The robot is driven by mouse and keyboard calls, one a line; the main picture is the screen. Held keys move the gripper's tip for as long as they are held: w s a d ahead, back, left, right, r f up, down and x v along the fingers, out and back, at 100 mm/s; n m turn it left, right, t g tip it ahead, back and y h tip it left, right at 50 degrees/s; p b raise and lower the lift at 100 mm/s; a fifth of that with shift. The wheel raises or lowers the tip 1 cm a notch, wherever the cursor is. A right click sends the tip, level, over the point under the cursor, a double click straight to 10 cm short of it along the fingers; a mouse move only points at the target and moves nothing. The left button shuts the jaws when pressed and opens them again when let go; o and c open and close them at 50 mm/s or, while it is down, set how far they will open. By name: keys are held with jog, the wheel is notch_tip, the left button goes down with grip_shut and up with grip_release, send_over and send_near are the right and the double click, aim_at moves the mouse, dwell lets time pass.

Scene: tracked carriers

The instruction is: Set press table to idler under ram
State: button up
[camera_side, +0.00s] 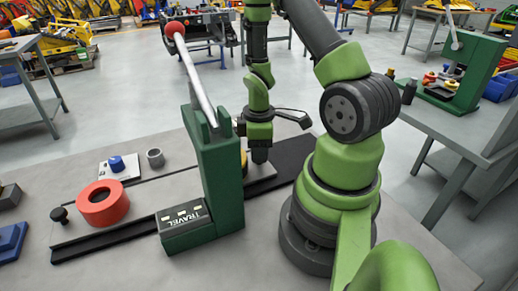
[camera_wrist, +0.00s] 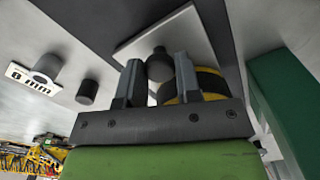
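The green press (camera_side: 217,175) stands across a long grey press table (camera_side: 150,199) on a dark rail (camera_side: 100,240). A red ring (camera_side: 102,203) lies on the table left of the press. A yellow and black round part (camera_wrist: 208,82) is on a pale plate (camera_wrist: 165,28), mostly hidden by the press in the side view. I cannot tell which part is the idler. My gripper (camera_side: 260,152) points down just right of the press. In the wrist view, a black knob (camera_wrist: 160,66) sits between my fingers (camera_wrist: 158,85); contact is unclear.
A second black knob (camera_side: 59,214) is at the table's left end. The lever (camera_side: 192,75) with its red ball rises high. A white card with a blue cylinder (camera_side: 117,163) and a grey cylinder (camera_side: 155,157) are behind the table. The TRAVEL box (camera_side: 184,222) is at the press's front.

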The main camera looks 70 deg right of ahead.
jog(key=shift+w+a, duration=1.6)
jog(key=shift+w, duration=0.05)
grip_shut()
jog(key=o, duration=1.1)
grip_release()
jog(key=shift+c, duration=0.2)
jog(key=shift+r, duration=0.1)
notch_tip(320, 180, up, 10)
jog(key=shift+f, duration=0.15)
